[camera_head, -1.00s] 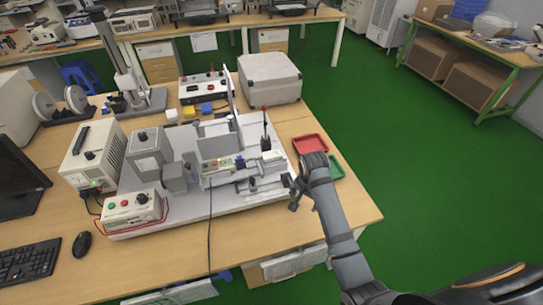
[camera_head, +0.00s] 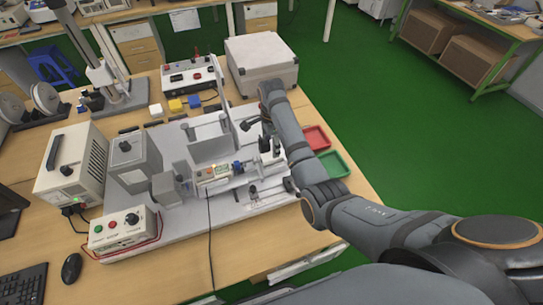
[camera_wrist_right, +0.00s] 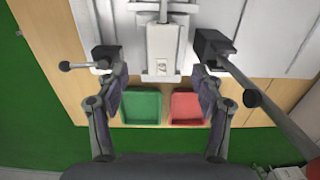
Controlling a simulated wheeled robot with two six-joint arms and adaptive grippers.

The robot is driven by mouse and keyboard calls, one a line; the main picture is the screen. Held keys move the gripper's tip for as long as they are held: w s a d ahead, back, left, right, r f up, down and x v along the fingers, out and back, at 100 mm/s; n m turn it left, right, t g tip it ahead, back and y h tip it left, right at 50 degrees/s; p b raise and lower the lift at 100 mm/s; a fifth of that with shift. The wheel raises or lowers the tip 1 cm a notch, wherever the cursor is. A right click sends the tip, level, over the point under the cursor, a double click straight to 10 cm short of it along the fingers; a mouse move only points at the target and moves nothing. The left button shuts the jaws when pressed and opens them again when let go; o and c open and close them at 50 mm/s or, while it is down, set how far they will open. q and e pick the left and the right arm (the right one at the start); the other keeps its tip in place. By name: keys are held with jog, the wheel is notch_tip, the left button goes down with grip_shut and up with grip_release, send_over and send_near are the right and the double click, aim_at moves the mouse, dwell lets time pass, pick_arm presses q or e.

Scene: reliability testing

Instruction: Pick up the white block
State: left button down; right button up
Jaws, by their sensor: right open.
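The white block (camera_head: 155,109) is small and sits on the table in the head view, left of a yellow block (camera_head: 175,105) and a blue block (camera_head: 195,101). My right gripper (camera_head: 258,121) is over the right part of the test rig, well to the right of the white block and apart from it. In the right wrist view my right gripper (camera_wrist_right: 158,56) has its fingers spread wide, with nothing held between them. The white block cannot be made out in that view. My left gripper is out of view.
The test rig (camera_head: 165,228) fills the middle of the table. A grey case (camera_head: 262,66) and a control box (camera_head: 188,75) stand behind. A red tray (camera_wrist_right: 187,107) and a green tray (camera_wrist_right: 142,107) lie at the right table edge. A tall stand (camera_head: 100,60) rises at left.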

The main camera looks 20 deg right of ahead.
aim_at(272, 158)
jog(key=f, duration=0.1)
jog(key=f+p, duration=0.1)
jog(key=shift+w+f, duration=0.2)
jog(key=shift+f, duration=0.2)
notch_tip(272, 158, down, 3)
jog(key=shift+r, duration=0.1)
jog(key=shift+f, duration=0.55)
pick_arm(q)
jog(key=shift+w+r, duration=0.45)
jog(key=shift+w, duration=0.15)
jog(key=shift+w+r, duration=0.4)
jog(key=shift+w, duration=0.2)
pick_arm(e)
jog(key=c, duration=1.3)
